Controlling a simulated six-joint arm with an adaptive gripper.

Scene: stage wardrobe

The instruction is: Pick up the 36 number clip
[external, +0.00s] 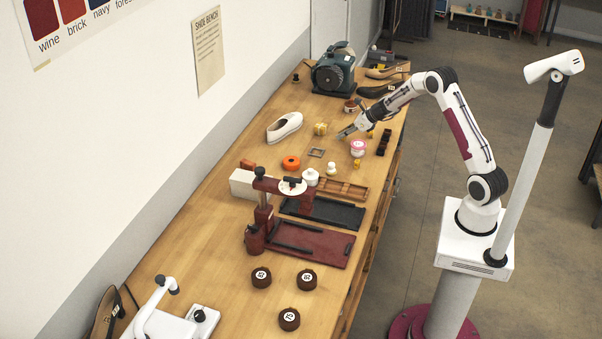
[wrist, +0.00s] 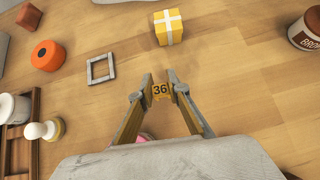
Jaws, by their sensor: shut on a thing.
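The 36 number clip (wrist: 160,90) is a small yellow piece with a dark "36" on it. In the wrist view it sits between the two fingertips of my gripper (wrist: 160,85), which is shut on it. In the external view my gripper (external: 347,132) is low over the far half of the wooden bench (external: 220,230). The clip is too small to make out there. From these views I cannot tell whether the clip touches the bench.
Near my gripper are a yellow box with a white ribbon (wrist: 168,27), a grey square frame (wrist: 101,68), an orange roll (wrist: 46,56) and a brown jar (wrist: 306,32). A white shoe (external: 284,127) lies to the left. Bare wood shows between them.

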